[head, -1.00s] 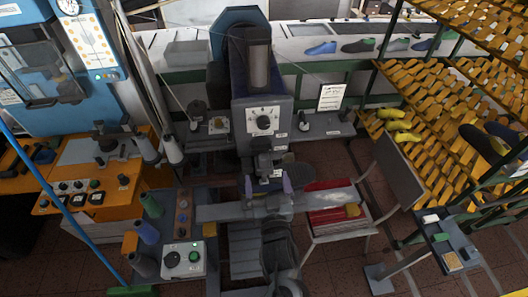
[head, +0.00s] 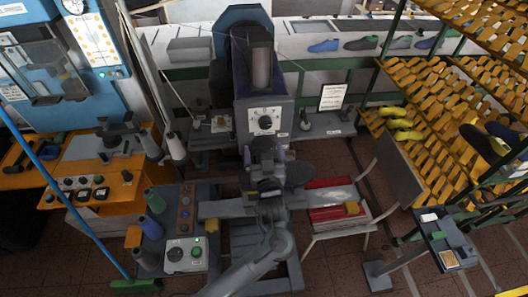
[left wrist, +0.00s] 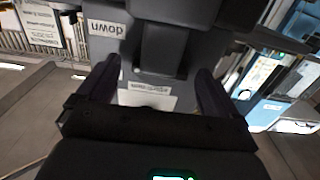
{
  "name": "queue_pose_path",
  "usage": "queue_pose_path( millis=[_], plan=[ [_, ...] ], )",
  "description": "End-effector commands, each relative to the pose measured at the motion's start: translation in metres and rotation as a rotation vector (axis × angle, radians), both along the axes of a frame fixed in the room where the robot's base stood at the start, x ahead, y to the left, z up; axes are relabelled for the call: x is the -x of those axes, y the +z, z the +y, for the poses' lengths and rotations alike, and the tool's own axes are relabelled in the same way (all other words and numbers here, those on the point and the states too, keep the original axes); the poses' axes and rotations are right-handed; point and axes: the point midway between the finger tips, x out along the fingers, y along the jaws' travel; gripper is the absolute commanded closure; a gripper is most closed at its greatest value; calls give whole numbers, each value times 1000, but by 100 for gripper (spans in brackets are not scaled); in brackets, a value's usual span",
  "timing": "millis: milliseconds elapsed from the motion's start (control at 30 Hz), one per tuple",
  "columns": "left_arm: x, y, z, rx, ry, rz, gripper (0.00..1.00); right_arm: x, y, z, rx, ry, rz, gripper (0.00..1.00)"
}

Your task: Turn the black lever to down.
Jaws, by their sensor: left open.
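My left gripper (head: 264,153) is open in front of the grey machine (head: 264,95) at the middle of the head view. In the left wrist view its two dark purple fingers (left wrist: 158,68) stand apart. A dark block-like part, which looks like the black lever (left wrist: 165,45), shows between and beyond the fingertips. I see no clear contact with it. A white label reading "down" (left wrist: 103,28) shows upside down beside it. In the head view my gripper and wrist largely hide the lever, and its exact setting cannot be told.
A button box (head: 186,254) and thread cones (head: 155,201) stand to the left. A chair with red folders (head: 330,205) stands to the right, before the yellow shoe-last rack (head: 430,125).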

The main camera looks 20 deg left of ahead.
Motion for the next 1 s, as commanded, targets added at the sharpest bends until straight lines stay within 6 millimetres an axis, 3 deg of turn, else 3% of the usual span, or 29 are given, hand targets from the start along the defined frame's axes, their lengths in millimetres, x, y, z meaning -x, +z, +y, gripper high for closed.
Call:
queue_pose_path(
  millis=[200,567,767,1000],
  plan=[
    [0,0,0,0,0,0,8,0,0,1,-5,-4,0,57],
    [0,0,0,0,1,0,62,0,0,3,-11,-7,0,57],
    [0,1,0,-13,1,8,62,0,4,3,-11,-6,0,57],
    [0,4,0,-99,2,55,62,0,21,2,-7,-4,-1,57]
  ],
)
